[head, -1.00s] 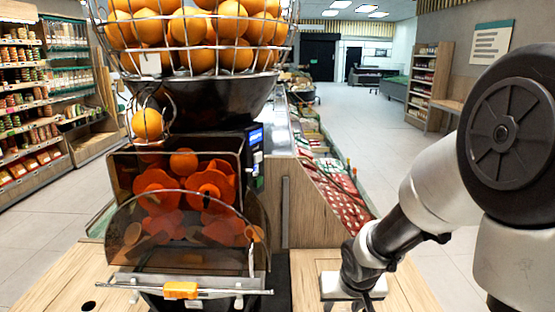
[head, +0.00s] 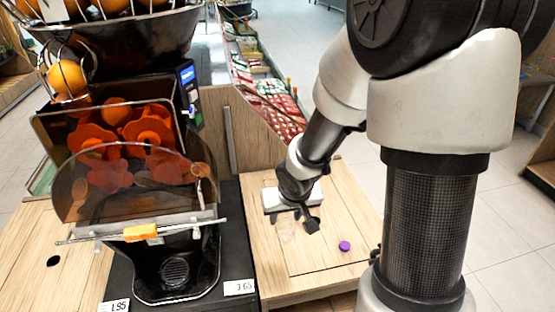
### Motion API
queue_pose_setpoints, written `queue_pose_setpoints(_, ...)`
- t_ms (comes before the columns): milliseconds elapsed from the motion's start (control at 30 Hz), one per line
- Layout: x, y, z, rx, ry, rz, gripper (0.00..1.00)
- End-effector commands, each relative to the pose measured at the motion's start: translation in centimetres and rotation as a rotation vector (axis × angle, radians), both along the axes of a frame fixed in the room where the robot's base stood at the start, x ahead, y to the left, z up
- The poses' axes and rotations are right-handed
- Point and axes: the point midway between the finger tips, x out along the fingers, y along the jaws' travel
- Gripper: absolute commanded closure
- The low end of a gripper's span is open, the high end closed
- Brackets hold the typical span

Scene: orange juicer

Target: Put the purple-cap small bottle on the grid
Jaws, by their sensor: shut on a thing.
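My gripper (head: 298,219) is low over the wooden counter right of the juicer, pointing down. It is shut on a clear bottle (head: 287,232), which is faint and hard to make out. A small purple cap (head: 344,246) shows to the right of the gripper, apart from its dark fingers. I cannot tell whether a clear body is under this cap or whether it belongs to the held bottle. A round dark grid (head: 174,268) lies in the juicer's drip tray, left of the gripper, and looks empty.
The juicer (head: 128,190) with oranges fills the left, its yellow-handled bar (head: 141,232) jutting above the tray. Price tags (head: 239,287) stand along the front edge. The wooden counter (head: 320,262) is mostly clear.

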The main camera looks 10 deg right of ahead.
Motion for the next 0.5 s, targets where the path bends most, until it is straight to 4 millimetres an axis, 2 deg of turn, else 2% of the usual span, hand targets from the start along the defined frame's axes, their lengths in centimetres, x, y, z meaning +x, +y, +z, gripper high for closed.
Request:
queue_pose_setpoints(167, 3.1, -2.2, -2.5, -0.003, -0.004, -0.06, 0.79)
queue_pose_setpoints(267, 6.3, -4.8, -4.7, -0.007, -0.007, -0.124, 0.79)
queue_pose_setpoints(400, 10.7, -9.4, -7.7, -0.008, -0.006, -0.225, 0.79)
queue_pose_setpoints(500, 13.0, -12.5, -9.5, -0.006, -0.005, -0.291, 0.79)
